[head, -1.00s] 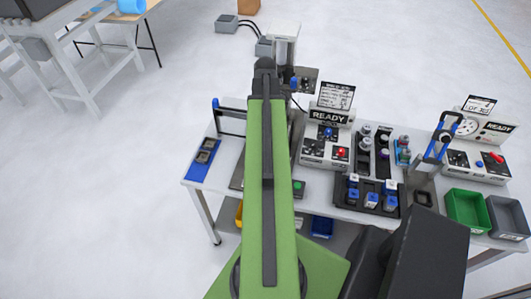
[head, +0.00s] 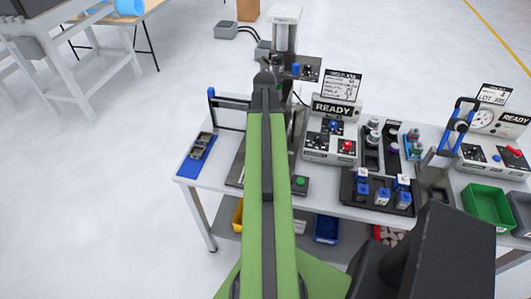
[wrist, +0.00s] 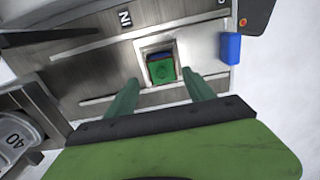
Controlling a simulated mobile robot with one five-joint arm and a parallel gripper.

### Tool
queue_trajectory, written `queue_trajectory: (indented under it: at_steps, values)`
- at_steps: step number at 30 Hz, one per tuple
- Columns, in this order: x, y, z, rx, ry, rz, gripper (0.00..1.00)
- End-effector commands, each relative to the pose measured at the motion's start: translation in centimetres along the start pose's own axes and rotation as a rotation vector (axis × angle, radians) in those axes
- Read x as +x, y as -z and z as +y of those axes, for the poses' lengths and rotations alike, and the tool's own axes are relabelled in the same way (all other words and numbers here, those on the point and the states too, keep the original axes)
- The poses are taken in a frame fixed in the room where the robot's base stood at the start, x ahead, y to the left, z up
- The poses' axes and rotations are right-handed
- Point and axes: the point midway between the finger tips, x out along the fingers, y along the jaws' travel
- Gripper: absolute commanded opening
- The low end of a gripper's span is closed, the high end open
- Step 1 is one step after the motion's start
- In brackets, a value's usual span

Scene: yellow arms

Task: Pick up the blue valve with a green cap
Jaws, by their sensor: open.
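A blue valve with a green cap (wrist: 161,72) shows in the wrist view, sitting in a square opening of a brushed-metal fixture (wrist: 110,62). The cap faces my camera, and only a strip of the blue body shows above it. My gripper (wrist: 147,80) is open, its two green fingers pointing toward the fixture, one on each side of the valve's lower edge in the picture. The fingers look apart from the valve; their height above it is hard to judge. In the head view my arm hides the gripper and this valve.
A black tray (head: 348,195) holds several blue valves with pale caps on the bench. Test stations, a green bin (head: 487,205) and a blue mat (head: 190,168) share the bench. A blue block (wrist: 230,48) stands right of the valve.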

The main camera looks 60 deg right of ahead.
Motion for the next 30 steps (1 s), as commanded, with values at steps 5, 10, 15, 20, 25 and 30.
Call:
queue_trajectory:
  at_steps: [5, 10, 15, 20, 25, 30]
  values:
    - [3.3, -0.1, -0.4, -0.001, 0.000, 0.000, 0.62]
    - [5.2, -0.1, -0.4, 0.000, -0.001, 0.000, 0.62]
    - [4.8, -0.1, -0.4, 0.000, -0.001, 0.000, 0.62]
    - [4.8, -0.1, -0.5, -0.001, -0.001, 0.000, 0.47]
    - [4.8, -0.1, -0.5, -0.001, -0.001, 0.000, 0.25]
    - [4.8, -0.1, -0.5, -0.001, -0.001, 0.000, 0.03]
